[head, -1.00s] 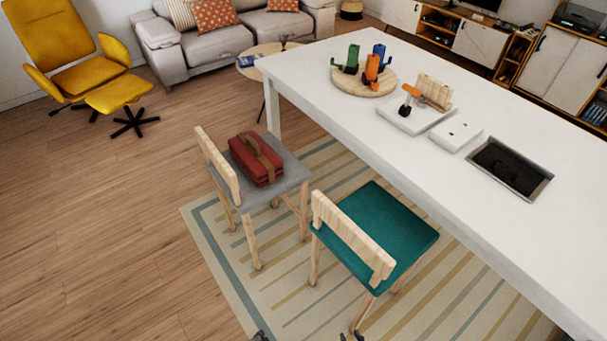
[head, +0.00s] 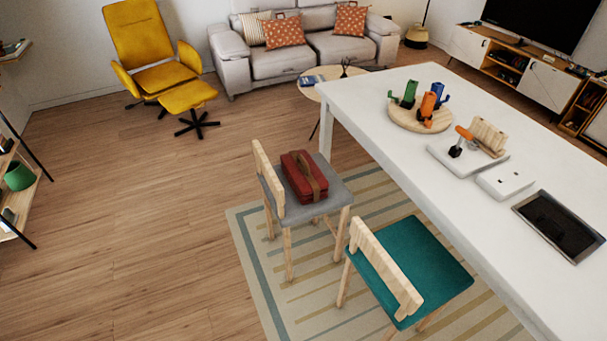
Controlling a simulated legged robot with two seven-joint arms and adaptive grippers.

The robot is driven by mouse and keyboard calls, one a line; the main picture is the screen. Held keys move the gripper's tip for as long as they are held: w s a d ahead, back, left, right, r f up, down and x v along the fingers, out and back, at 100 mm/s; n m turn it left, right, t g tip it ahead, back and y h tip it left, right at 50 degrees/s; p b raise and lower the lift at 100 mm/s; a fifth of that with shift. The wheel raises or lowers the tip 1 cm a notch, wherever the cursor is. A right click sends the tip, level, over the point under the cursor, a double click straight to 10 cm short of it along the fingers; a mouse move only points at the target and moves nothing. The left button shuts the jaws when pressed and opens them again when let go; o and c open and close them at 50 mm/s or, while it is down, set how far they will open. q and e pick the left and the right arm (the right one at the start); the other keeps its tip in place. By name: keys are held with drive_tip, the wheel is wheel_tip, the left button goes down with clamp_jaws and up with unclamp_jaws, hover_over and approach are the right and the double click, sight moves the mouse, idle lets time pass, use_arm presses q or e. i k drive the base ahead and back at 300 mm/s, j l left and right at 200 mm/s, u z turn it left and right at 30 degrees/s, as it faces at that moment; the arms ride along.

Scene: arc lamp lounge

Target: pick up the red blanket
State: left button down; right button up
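The red blanket (head: 297,177) is a folded, boxy red bundle with a brown strap around it. It lies on the grey seat of a wooden chair (head: 333,196) in the middle of the head view, beside the long white table. The chair's backrest is on the left side of the seat. The top and near side of the blanket are in plain sight. Neither of my grippers shows in the head view, and nothing is touching the blanket except the seat.
A teal-seated chair (head: 428,268) stands nearer, and the white table (head: 375,100) runs along the right. A striped rug (head: 262,262) lies under the chairs. A yellow armchair (head: 150,50) and grey sofa (head: 275,62) stand at the back. Wooden floor (head: 140,230) is clear at left.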

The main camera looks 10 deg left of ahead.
sight(309, 185)
drive_tip(key=z, duration=0.95)
drive_tip(key=j+z, duration=0.85)
drive_tip(key=k+j+z, duration=0.1)
drive_tip(key=j+z, duration=0.3)
drive_tip(key=k+j+z, duration=0.15)
drive_tip(key=j+z, duration=0.25)
drive_tip(key=k+j+z, duration=0.2)
drive_tip(key=j+z, duration=0.2)
drive_tip(key=k+j+z, duration=0.2)
drive_tip(key=k+j, duration=0.7)
drive_tip(key=k+j+z, duration=0.25)
drive_tip(key=k+j, duration=0.65)
drive_tip(key=k, duration=0.05)
